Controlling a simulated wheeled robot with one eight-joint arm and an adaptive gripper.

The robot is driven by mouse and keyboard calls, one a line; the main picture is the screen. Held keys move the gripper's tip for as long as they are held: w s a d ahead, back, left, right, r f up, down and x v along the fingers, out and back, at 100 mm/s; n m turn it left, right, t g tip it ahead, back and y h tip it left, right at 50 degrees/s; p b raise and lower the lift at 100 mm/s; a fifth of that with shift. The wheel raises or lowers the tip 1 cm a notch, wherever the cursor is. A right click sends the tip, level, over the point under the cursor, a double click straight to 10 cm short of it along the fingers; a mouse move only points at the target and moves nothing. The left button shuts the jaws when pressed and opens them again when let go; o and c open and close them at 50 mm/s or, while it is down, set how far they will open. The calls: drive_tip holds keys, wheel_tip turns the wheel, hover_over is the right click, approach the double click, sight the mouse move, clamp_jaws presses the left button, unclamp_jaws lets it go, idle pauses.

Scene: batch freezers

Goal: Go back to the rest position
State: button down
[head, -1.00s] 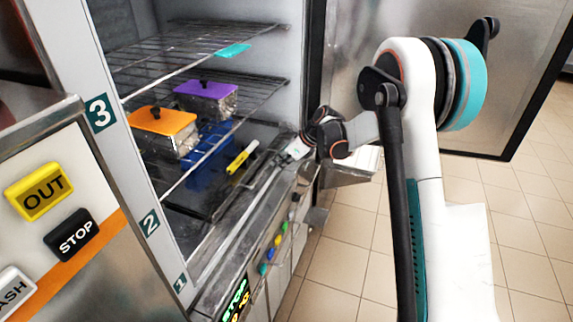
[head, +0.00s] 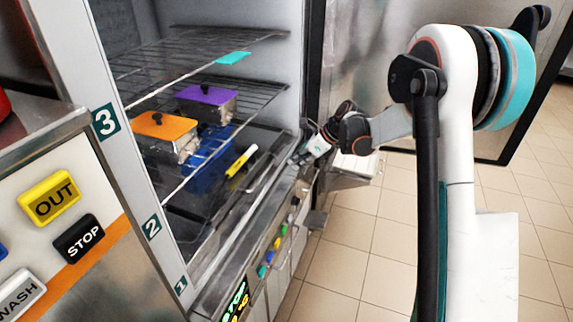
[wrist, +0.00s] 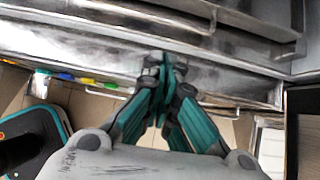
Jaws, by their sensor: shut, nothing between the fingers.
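My gripper (head: 300,157) is at the front edge of the open freezer cabinet, at its right side in the head view. In the wrist view my gripper (wrist: 165,70) shows its teal and grey fingers with the tips together and nothing between them. The fingertips appear over the metal front ledge (wrist: 100,62); I cannot tell whether they touch it. My white arm stands at the right of the head view, bent toward the freezer.
An orange-lidded tub (head: 165,128) and a purple-lidded tub (head: 207,97) stand inside the freezer. A teal piece (head: 233,58) lies on the upper wire shelf. A yellow marker-like item (head: 241,161) lies lower. The freezer door (head: 375,60) stands open behind my arm. Tiled floor is clear at right.

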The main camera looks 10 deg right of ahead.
drive_tip(key=s+r+n+h, duration=0.2)
drive_tip(key=s+r+n, duration=0.4)
drive_tip(key=s, duration=0.4)
drive_tip(key=s+r+n+h, duration=0.1)
drive_tip(key=s+r+n, duration=0.4)
drive_tip(key=s+r, duration=0.4)
drive_tip(key=s+f+n+t+h, duration=0.1)
drive_tip(key=s+n, duration=0.5)
drive_tip(key=s, duration=0.4)
drive_tip(key=s+f+n+t+h+b, duration=0.1)
drive_tip(key=s+n+t+h, duration=0.1)
drive_tip(key=s+n, duration=0.5)
drive_tip(key=s, duration=0.3)
drive_tip(key=shift+f+n+h, duration=0.3)
drive_tip(key=shift+f, duration=0.1)
drive_tip(key=shift+s, duration=0.1)
